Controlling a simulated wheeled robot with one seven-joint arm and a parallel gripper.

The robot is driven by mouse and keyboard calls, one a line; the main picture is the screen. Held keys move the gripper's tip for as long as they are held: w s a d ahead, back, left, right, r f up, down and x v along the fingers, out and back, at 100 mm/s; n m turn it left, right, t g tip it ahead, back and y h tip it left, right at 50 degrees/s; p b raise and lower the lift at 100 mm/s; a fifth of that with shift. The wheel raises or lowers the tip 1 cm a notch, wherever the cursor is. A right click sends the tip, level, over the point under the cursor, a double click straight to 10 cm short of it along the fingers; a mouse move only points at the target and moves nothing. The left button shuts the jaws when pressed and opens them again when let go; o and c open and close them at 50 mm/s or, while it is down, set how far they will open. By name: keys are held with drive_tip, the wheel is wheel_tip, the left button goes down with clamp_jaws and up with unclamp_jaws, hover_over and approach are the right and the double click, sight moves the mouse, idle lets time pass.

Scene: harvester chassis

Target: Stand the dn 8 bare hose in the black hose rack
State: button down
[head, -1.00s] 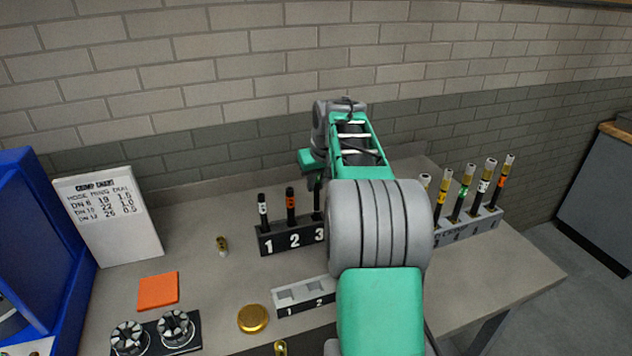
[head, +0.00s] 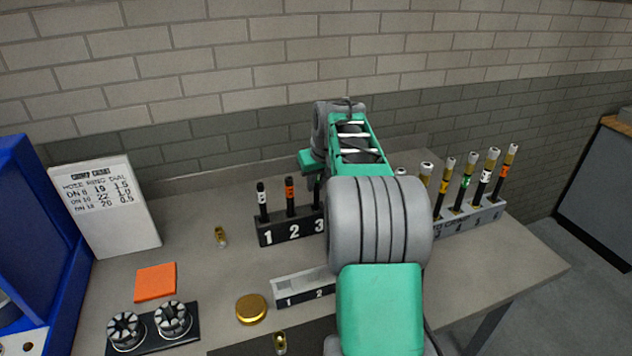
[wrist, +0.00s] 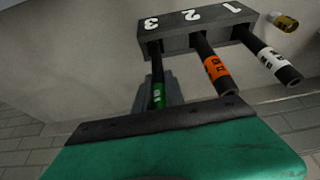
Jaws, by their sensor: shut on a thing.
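The black hose rack (head: 290,231), numbered 1, 2, 3, stands on the bench; it also shows in the wrist view (wrist: 180,38). A black bare hose with a green band (wrist: 157,75) stands at place 3. My gripper (wrist: 163,95) is at this hose and shut on it, a grey finger showing just behind; the jaw contact is partly hidden. Hoses with an orange band (wrist: 213,66) and a white band (wrist: 270,58) stand at places 2 and 1. The size print on the bands is too small to read.
A grey rack (head: 470,222) of several fitted hoses stands right of my arm. A small numbered holder (head: 303,290), a brass cap (head: 251,308), brass fittings (head: 221,237) and an orange pad (head: 156,282) lie in front. A chart board (head: 105,208) leans at left.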

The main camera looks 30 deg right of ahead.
drive_tip(key=shift+f+b, duration=0.85)
drive_tip(key=shift+f, duration=0.5)
drive_tip(key=c, duration=1.3)
unclamp_jaws()
drive_tip(key=v, duration=0.8)
